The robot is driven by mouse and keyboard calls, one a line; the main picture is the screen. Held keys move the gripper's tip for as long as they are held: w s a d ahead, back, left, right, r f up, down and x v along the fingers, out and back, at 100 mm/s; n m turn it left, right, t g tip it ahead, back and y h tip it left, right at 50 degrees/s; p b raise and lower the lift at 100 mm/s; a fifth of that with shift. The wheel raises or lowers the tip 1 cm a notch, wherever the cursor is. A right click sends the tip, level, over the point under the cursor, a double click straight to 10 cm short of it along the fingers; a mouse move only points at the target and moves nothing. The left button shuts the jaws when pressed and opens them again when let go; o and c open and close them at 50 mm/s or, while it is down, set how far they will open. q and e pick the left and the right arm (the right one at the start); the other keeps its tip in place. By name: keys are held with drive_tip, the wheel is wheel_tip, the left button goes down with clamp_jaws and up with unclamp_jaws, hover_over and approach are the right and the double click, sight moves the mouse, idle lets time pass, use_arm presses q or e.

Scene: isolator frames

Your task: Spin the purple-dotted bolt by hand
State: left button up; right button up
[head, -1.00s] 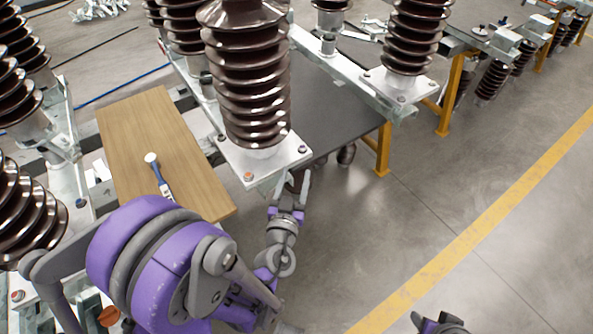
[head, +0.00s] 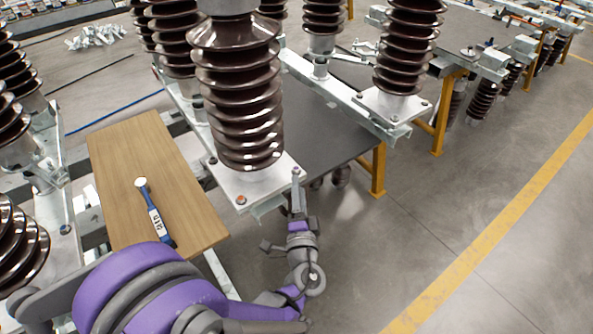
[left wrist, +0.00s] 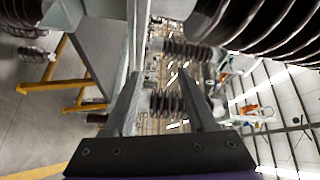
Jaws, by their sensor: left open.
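A brown ribbed insulator stands on a pale square base plate (head: 255,188) in the head view. A bolt with an orange mark (head: 240,199) sits at the plate's near corner. My right gripper is out of view.
A wooden board (head: 125,165) with a white-and-blue tool (head: 155,212) lies left of the plate. More insulators (head: 405,50) on metal frames stand behind. A yellow leg (head: 379,170) supports the frame. Open grey floor (head: 430,220) lies to the right.

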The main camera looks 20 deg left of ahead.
sight(298, 171)
use_arm(q)
drive_tip(key=w+a+m+g+y+b, duration=0.1)
drive_tip(key=w+m, duration=0.1)
drive_tip(key=m, duration=0.3)
drive_tip(key=w+a+m+g+y+b, duration=0.1)
drive_tip(key=w+m, duration=0.2)
drive_tip(key=m, duration=0.3)
drive_tip(key=w+a+m+g+y+b, duration=0.2)
drive_tip(key=m, duration=0.4)
drive_tip(key=shift+w+f, duration=0.3)
drive_tip(key=shift+f, duration=0.05)
clamp_jaws()
